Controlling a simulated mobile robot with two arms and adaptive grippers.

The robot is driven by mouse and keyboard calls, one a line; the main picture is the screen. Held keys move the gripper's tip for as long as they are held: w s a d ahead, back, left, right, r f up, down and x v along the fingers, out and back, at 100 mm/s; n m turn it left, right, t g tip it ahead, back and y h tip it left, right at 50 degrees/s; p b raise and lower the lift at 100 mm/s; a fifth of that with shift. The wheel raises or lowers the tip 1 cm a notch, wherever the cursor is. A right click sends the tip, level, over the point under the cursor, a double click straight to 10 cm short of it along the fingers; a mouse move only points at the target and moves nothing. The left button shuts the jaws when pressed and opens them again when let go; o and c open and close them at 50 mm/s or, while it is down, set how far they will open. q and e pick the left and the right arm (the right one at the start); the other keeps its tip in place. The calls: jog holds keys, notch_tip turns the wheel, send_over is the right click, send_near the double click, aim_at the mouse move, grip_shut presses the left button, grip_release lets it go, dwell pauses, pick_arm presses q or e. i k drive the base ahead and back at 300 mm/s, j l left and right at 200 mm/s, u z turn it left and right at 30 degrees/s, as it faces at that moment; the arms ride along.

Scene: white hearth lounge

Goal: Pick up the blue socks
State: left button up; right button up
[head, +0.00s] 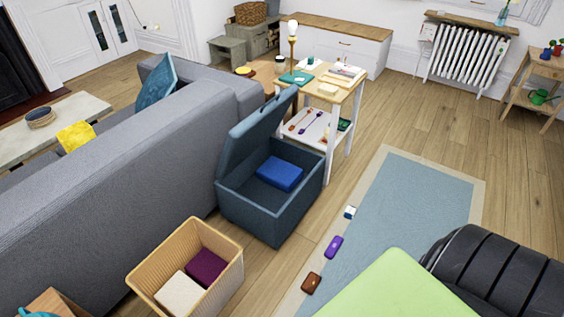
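No item is clearly recognisable as blue socks. A small blue-and-white item (350,212) lies at the left edge of the blue rug (415,190); it is too small to tell whether it is socks. A small purple bundle (334,247) and a small brown bundle (311,283) lie nearer along the same edge. A folded blue cloth-like thing (280,173) lies inside the open dark blue storage box (258,212); I cannot tell what it is. Neither of my grippers is in view.
A woven basket (228,283) with purple and cream folded things stands in front of the box. A grey sofa (110,185) fills the left. A small shelf table (340,100) stands behind the box. A green surface (385,290) and black ribbed thing (500,270) fill the lower right.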

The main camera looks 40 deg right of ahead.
aim_at(350, 212)
jog(key=l+u, duration=0.25)
jog(key=u, duration=0.2)
jog(key=l+u, duration=0.25)
jog(key=u, duration=0.2)
jog(key=l+u, duration=0.3)
jog(key=u, duration=0.15)
jog(key=k+l+u, duration=0.1)
jog(key=u, duration=0.35)
jog(key=k+l, duration=0.2)
jog(key=l, duration=0.15)
jog(key=k+l, duration=0.2)
jog(key=l, duration=0.2)
jog(key=k+l, duration=0.2)
jog(key=l, duration=0.15)
jog(key=k+l, duration=0.15)
jog(key=l, duration=0.2)
jog(key=k+l, duration=0.2)
jog(key=l, duration=0.2)
jog(key=k+l, duration=0.2)
jog(key=l, duration=0.15)
jog(key=k+l, duration=0.2)
jog(key=l, duration=0.15)
